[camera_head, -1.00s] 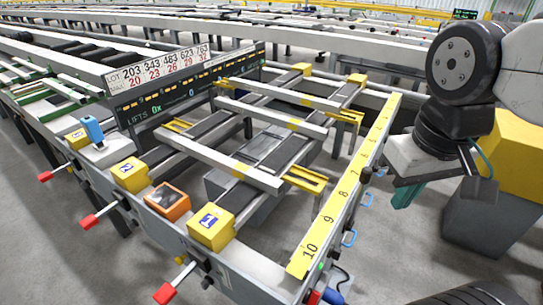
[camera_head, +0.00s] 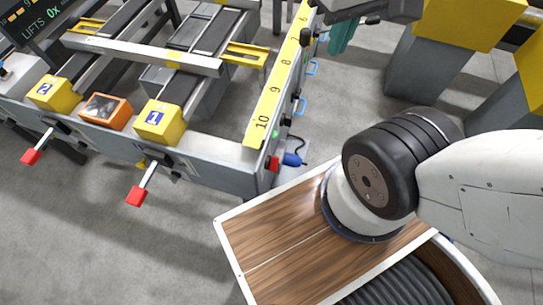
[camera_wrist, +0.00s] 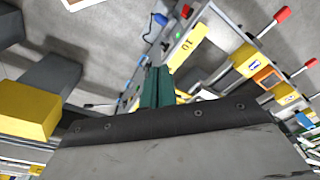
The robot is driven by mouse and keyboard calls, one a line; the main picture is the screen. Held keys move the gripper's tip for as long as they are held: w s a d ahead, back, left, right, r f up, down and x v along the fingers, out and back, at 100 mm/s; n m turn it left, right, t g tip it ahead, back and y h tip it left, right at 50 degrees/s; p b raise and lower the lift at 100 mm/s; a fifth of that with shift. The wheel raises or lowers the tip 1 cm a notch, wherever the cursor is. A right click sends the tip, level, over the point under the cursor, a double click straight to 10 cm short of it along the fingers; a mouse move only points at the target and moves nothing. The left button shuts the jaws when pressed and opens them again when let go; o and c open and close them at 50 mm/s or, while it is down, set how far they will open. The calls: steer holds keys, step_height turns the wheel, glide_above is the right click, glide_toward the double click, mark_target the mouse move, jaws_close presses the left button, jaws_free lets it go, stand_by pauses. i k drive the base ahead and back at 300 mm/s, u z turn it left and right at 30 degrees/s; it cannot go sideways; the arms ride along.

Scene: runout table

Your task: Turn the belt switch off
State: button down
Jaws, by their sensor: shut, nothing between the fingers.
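My gripper (camera_head: 343,36) shows at the top of the head view as teal fingers, beyond the table's yellow ruler. In the wrist view the teal fingers (camera_wrist: 157,88) are together with nothing between them, apart from the table parts. At the near end of the ruler rail are a red part (camera_head: 273,163), a small green part (camera_head: 287,122) and a blue part (camera_head: 292,159). The wrist view also shows the red part (camera_wrist: 186,10) and blue part (camera_wrist: 160,19) there. I cannot tell which of these is the belt switch or how it is set.
The table front carries red-tipped levers (camera_head: 137,195), yellow blocks numbered 1 (camera_head: 158,123) and 2 (camera_head: 54,93), and an orange box (camera_head: 105,111). Blue handles (camera_head: 311,68) stick out along the ruler side. Yellow-topped grey pillars (camera_head: 455,20) stand right. Grey floor lies open between.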

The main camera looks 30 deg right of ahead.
mark_target(272, 163)
steer(key=z, duration=0.5)
steer(key=k, duration=1.2)
steer(key=u, duration=1.2)
steer(key=i, duration=0.5)
steer(key=u, duration=0.05)
